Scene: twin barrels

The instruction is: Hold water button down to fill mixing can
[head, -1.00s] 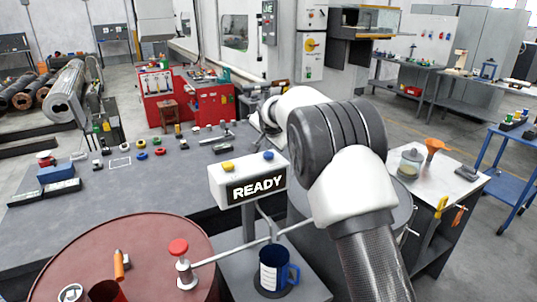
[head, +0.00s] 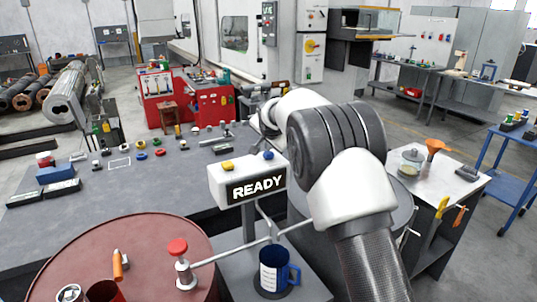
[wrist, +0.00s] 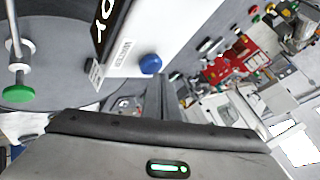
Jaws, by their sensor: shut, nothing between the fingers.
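The white control box (head: 222,187) reads READY on its front. A blue button (head: 268,155) and a yellow button (head: 228,166) sit on its top. In the wrist view the blue button (wrist: 150,64) is beside a WATER label. The blue mixing can (head: 268,258), with a white scale label, stands upright below the box at the pipe junction; its inside is dark and I cannot see any water. My gripper (wrist: 170,80) is shut and empty, its narrow dark fingers close to the blue button in the wrist view; I cannot tell whether they touch it. The head view does not show the fingers.
A red barrel (head: 110,255) with a red-knobbed valve (head: 178,249) stands at left. A grey barrel (wrist: 45,60) with a green knob (wrist: 20,94) shows in the wrist view. The grey workbench (head: 100,205) behind carries small parts. My arm covers the right middle.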

